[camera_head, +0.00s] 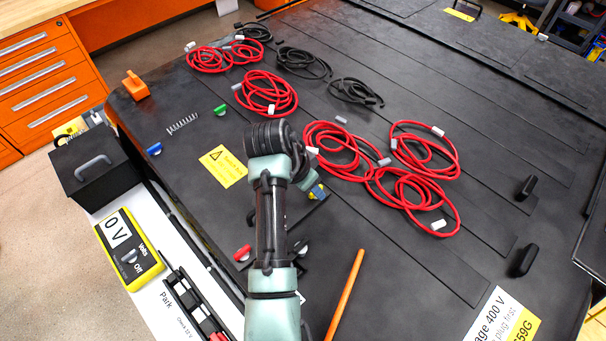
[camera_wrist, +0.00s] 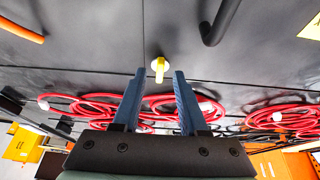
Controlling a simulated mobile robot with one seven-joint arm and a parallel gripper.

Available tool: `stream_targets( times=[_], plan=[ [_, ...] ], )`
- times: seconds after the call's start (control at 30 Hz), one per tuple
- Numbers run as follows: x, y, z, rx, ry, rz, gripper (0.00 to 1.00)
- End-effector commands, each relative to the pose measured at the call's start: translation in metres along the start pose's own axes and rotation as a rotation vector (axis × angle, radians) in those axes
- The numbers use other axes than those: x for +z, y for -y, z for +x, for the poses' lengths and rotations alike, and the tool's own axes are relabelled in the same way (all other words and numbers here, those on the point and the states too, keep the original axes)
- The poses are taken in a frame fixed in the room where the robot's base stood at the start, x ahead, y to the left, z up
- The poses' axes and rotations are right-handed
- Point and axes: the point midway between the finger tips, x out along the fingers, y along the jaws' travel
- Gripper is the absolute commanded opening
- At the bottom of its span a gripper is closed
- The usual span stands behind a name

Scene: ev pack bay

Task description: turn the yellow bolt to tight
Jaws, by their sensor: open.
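The yellow bolt (camera_wrist: 158,68) shows in the wrist view as a small yellow stub with a pale round base on the dark pack cover. My gripper (camera_wrist: 160,74) is open, its two blue fingers on either side of the line to the bolt. The bolt appears between the fingertips with a gap on each side. I cannot tell how far the tips are from it in depth.
Red cable coils (camera_head: 340,150) lie right of my gripper, black coils (camera_head: 355,91) farther back. A red knob (camera_head: 242,253), blue knob (camera_head: 154,149) and green knob (camera_head: 220,110) stand on the cover. An orange rod (camera_head: 346,296) lies in front. Black handles (camera_head: 525,260) stand at right.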

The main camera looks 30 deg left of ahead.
Motion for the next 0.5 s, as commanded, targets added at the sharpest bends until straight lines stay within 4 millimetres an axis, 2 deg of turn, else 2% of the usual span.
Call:
stream_targets(
  times=[0.17,0.5],
  plan=[
    [0.000,0.002,-0.032,-0.006,-0.005,0.001,0.42],
    [-0.001,0.000,-0.108,-0.002,-0.001,0.000,0.42]
  ],
)
